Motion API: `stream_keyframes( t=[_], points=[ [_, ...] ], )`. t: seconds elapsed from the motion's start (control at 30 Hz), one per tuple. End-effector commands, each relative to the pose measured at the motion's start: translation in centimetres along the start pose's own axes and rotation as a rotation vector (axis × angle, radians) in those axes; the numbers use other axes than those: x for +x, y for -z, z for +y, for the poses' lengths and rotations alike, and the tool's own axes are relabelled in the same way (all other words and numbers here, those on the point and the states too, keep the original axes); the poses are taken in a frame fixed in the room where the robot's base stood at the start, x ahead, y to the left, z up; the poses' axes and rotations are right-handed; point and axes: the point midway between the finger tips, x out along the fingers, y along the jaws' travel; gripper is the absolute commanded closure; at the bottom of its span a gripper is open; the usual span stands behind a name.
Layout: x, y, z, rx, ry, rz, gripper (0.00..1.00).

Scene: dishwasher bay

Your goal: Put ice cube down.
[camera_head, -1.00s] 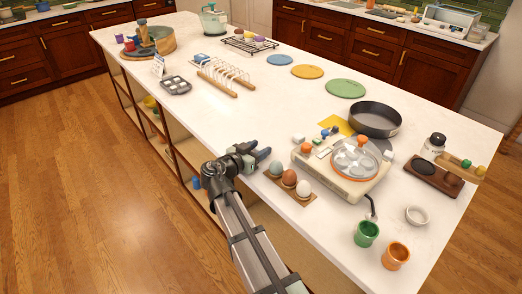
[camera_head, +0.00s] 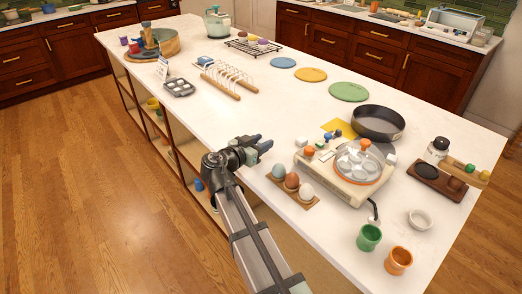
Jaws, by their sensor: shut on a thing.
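My gripper (camera_head: 261,143) is over the near left edge of the white counter (camera_head: 300,95), left of the egg cooker and above the row of eggs. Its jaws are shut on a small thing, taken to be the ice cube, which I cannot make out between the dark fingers. Small pale cubes lie around the cooker: one (camera_head: 301,142) at its back left corner and one (camera_head: 391,158) at its right. I cannot tell whether these are ice.
The cream egg cooker (camera_head: 333,184) stands close right of my gripper. A wooden holder with several eggs (camera_head: 291,181) lies in front of it. A black pan (camera_head: 378,123), green cup (camera_head: 369,237) and orange cup (camera_head: 398,260) stand farther right.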

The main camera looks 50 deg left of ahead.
Motion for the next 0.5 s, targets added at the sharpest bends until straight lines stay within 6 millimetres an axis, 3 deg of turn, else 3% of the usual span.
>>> stream_keyframes(
  t=[0.2, 0.5],
  points=[
    [-0.7, 3.4, 0.0, 0.001, 0.001, 0.002, 0.89],
    [-1.2, 5.8, 0.0, 0.000, 0.000, 0.000, 0.89]
  ],
)
